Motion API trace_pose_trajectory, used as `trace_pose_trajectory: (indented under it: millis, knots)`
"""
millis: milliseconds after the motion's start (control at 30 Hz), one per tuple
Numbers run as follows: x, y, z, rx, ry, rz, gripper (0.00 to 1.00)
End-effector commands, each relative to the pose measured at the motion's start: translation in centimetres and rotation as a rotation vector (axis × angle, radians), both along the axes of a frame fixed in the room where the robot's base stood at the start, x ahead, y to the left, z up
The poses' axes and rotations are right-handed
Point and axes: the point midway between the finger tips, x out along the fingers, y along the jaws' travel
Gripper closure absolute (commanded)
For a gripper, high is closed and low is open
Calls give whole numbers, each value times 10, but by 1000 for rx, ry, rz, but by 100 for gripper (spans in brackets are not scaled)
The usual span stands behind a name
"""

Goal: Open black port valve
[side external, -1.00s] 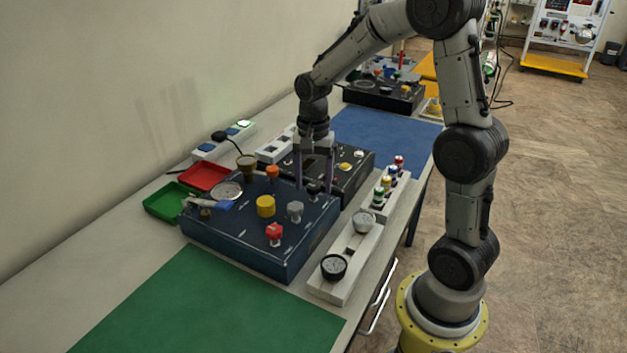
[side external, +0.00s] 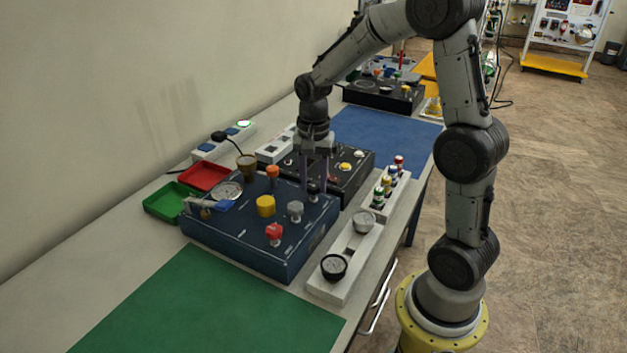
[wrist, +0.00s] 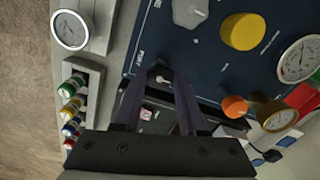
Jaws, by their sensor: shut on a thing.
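The dark blue panel (side external: 236,244) lies on the bench and carries several coloured knobs. The black port valve (side external: 313,189) is a small dark knob near its right back corner, mostly hidden by my fingers. My gripper (side external: 314,193) points straight down over that corner, its fingers drawn close together on the valve. In the wrist view my gripper (wrist: 160,75) has its fingertips at the panel's edge beside a printed label. The knob is too dark there to make out its turn angle.
A grey knob (side external: 295,209), red knob (side external: 274,232), yellow knob (side external: 265,206) and orange knob (side external: 272,171) stand nearby. A black panel (side external: 350,180) sits close behind. A gauge holder (side external: 349,262) and a rack of small bottles (side external: 379,205) stand at right. The green mat (side external: 205,305) is clear.

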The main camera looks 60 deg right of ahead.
Motion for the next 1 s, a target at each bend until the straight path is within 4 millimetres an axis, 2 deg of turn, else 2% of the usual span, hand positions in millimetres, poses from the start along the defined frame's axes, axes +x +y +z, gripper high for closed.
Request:
trace_pose_trajectory:
  millis: [267,1000]
  knots:
    - [0,0,1,0,0,139,100]
    - [0,0,1,-1,-2,827,100]
